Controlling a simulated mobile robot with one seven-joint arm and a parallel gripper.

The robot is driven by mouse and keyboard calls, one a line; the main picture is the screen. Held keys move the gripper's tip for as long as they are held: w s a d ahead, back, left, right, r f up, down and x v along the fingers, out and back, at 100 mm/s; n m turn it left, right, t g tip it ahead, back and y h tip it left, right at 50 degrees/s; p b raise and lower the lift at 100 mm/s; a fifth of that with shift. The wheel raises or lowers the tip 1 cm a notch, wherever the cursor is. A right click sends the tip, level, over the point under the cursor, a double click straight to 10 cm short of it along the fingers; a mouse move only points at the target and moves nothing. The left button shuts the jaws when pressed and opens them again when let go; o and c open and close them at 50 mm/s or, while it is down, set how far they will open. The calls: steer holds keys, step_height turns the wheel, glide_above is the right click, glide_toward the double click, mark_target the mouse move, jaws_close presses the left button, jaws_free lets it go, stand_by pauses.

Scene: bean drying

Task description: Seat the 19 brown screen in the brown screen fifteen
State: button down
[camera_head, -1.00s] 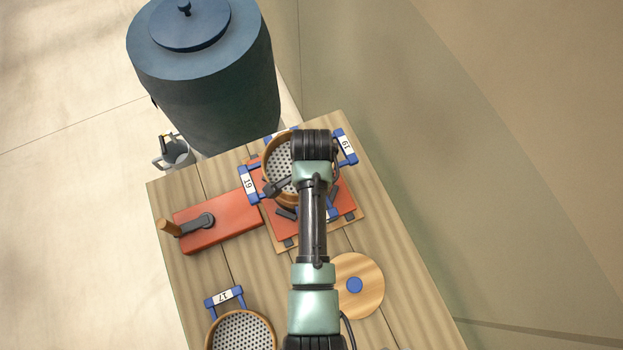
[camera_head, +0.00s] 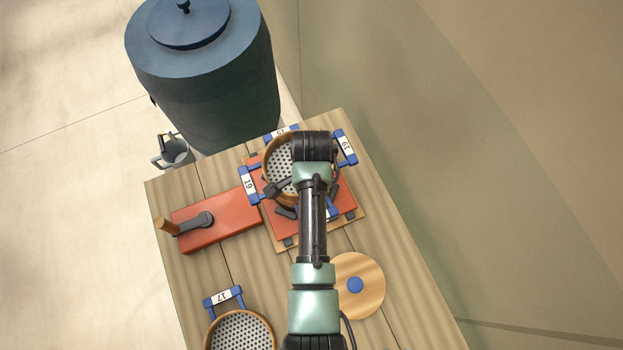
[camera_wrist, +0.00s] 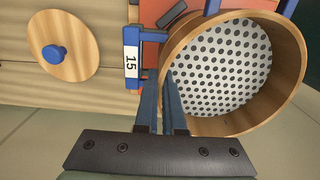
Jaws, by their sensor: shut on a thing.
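The 19 brown screen (camera_head: 279,160) is a round wooden-rimmed sieve with a perforated light plate and blue handles labelled 19. It lies over the red platform, partly covered by my arm. In the wrist view the wooden-rimmed screen (camera_wrist: 290,62) fills the right side. My gripper (camera_wrist: 160,78) is shut on its rim at the near left edge. The brown screen fifteen shows by a blue handle with a 15 label (camera_wrist: 131,58), and by a handle at the back (camera_head: 282,133). Its body is hidden under the 19 screen. I cannot tell whether the 19 is fully seated.
A red block with a crank handle (camera_head: 220,222) is left of the platform. A wooden disc with a blue knob (camera_head: 365,302) lies front right. The 17 screen (camera_head: 240,332) is front left. A blue drum (camera_head: 205,95) and a grey can (camera_head: 173,155) stand beyond the table.

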steer(key=c, duration=0.9)
jaws_free()
steer(key=shift+c, duration=0.2)
steer(key=shift+r+p, duration=2.1)
steer(key=shift+r, duration=1.4)
